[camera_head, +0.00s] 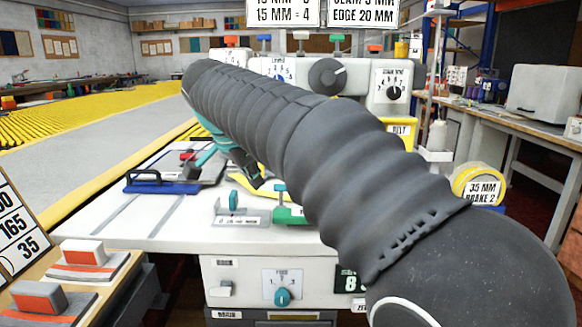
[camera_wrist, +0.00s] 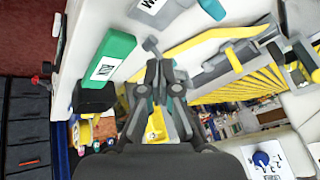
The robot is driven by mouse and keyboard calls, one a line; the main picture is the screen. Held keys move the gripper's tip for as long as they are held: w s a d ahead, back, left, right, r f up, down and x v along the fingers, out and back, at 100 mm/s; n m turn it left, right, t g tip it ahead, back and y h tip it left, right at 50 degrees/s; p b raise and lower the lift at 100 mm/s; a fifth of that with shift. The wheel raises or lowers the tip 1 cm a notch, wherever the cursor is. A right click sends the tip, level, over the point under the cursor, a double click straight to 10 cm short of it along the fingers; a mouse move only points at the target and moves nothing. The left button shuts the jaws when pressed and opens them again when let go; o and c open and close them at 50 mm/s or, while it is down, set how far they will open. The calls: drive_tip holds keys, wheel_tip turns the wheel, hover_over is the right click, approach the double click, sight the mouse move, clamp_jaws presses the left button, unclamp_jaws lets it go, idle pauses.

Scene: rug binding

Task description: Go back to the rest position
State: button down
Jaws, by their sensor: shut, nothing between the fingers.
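My gripper (camera_head: 250,178) is partly hidden behind my dark ribbed arm, which crosses the head view from lower right to upper left. It hangs over the white worktable of the binding machine, close to a yellow strip (camera_head: 262,192). In the wrist view my gripper (camera_wrist: 162,72) shows its two dark fingers together with nothing held between them. The yellow strip also shows in the wrist view (camera_wrist: 205,42), beyond the fingertips. A green block (camera_wrist: 112,58) lies to the left of the fingers there. I cannot tell whether the fingertips touch anything.
A teal-handled clamp (camera_head: 234,203) and a green block (camera_head: 290,215) stand on the worktable (camera_head: 160,222). A blue-framed tool (camera_head: 160,183) is at left. A yellow roll (camera_head: 480,184) is on the right. The table's front left is clear.

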drive_tip(key=s+d+f+n+y, duration=0.1)
drive_tip(key=s+d+f+n, duration=0.2)
drive_tip(key=s+d, duration=0.5)
drive_tip(key=s+d+f+n+y, duration=0.1)
drive_tip(key=s+d+f+n, duration=0.3)
drive_tip(key=d, duration=0.5)
drive_tip(key=s+d+f+n, duration=0.1)
drive_tip(key=s+d+f, duration=0.2)
drive_tip(key=s+f, duration=0.3)
drive_tip(key=s+d+f+n, duration=0.2)
drive_tip(key=s+f, duration=0.4)
drive_tip(key=s, duration=0.3)
drive_tip(key=shift+d+f+y, duration=0.3)
drive_tip(key=shift+d+f, duration=0.05)
drive_tip(key=shift+d, duration=0.25)
